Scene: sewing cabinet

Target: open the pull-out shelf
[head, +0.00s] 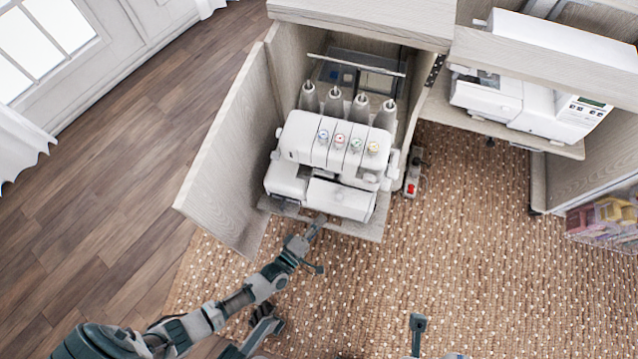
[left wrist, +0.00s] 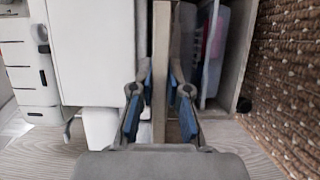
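The pull-out shelf (head: 370,231) is the board under the white serger (head: 325,160), at the bottom of the open cabinet bay. Its front edge sticks out a little past the serger. My left gripper (head: 318,222) is at this front edge, near its left part. In the left wrist view the shelf (left wrist: 160,40) shows as an upright narrow board between the two blue-padded fingers of my left gripper (left wrist: 160,90). The fingers are close against it on both sides and look shut on it. I cannot make out my right gripper.
An open cabinet door (head: 225,155) stands left of the shelf. A power strip (head: 412,175) lies to its right. A sewing machine (head: 530,105) stands on another shelf at upper right. A clear bin (head: 605,218) is at far right. The rug (head: 440,270) in front is mostly clear.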

